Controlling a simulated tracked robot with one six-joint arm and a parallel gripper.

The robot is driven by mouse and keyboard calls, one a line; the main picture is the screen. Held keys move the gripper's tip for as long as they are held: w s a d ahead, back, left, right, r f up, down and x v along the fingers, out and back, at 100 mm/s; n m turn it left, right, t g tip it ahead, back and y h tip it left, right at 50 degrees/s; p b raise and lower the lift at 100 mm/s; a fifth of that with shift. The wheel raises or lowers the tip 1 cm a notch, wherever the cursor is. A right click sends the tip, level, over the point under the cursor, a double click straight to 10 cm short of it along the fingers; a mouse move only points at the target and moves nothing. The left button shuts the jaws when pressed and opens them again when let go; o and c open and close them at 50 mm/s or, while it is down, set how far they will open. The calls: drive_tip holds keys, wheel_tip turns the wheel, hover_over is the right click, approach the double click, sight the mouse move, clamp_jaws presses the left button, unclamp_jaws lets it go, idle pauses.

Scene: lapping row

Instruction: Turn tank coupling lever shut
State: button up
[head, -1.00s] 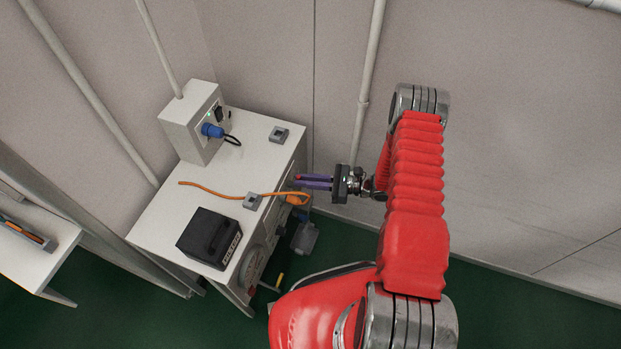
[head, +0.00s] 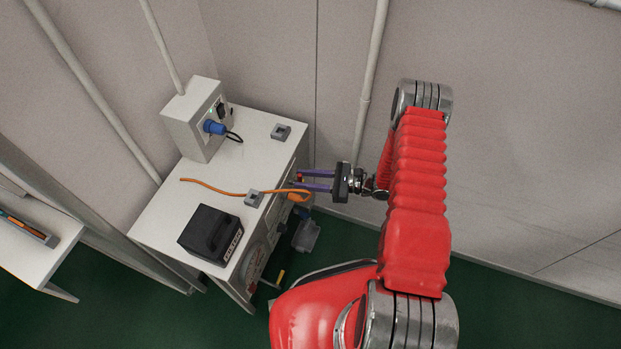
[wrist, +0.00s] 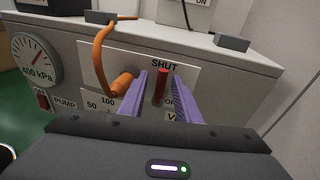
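A red lever (wrist: 161,86) stands upright on the white front panel, its top just below the word SHUT; a partly hidden label beginning "OP" is at its lower right. My gripper (wrist: 161,92) is open, its two purple fingers on either side of the lever with what looks like a gap at each side. An orange hose (wrist: 101,62) ends in an orange coupling (wrist: 122,84) just left of the left finger.
A pressure gauge (wrist: 36,60) and a red pump switch (wrist: 42,99) are at the panel's left. The cabinet top (head: 172,208) bears a black box (head: 210,234), small grey blocks and a grey box with a blue plug (head: 214,128).

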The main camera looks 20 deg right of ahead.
drive_tip(key=shift+d, duration=0.15)
drive_tip(key=v, duration=1.3)
drive_tip(key=shift+d, duration=0.2)
drive_tip(key=shift+s, duration=0.15)
drive_tip(key=s+a+f+n+g, duration=0.2)
drive_tip(key=s+g, duration=0.1)
drive_tip(key=s, duration=0.3)
drive_tip(key=s+r+n+g+h, duration=0.3)
drive_tip(key=s+r+n+g, duration=0.1)
drive_tip(key=r, duration=0.1)
drive_tip(key=s+a+r+n+g+h, duration=0.15)
drive_tip(key=r+n+h, duration=0.4)
drive_tip(key=r, duration=0.65)
drive_tip(key=s+r+n+t+h, duration=0.15)
drive_tip(key=r+n+h, duration=0.4)
drive_tip(key=r, duration=0.55)
drive_tip(key=s+a+r+n+t, duration=0.2)
drive_tip(key=a+r+n, duration=0.1)
drive_tip(key=r, duration=0.5)
drive_tip(key=s+a+r+n+t+h, duration=0.1)
drive_tip(key=s+a+r+n+t, duration=0.1)
drive_tip(key=r, duration=0.6)
drive_tip(key=a+t, duration=0.1)
drive_tip(key=a, duration=0.1)
drive_tip(key=shift+s+a+r+n+t, duration=0.2)
drive_tip(key=shift+s+a+n+t, duration=0.1)
drive_tip(key=shift+s+n, duration=0.1)
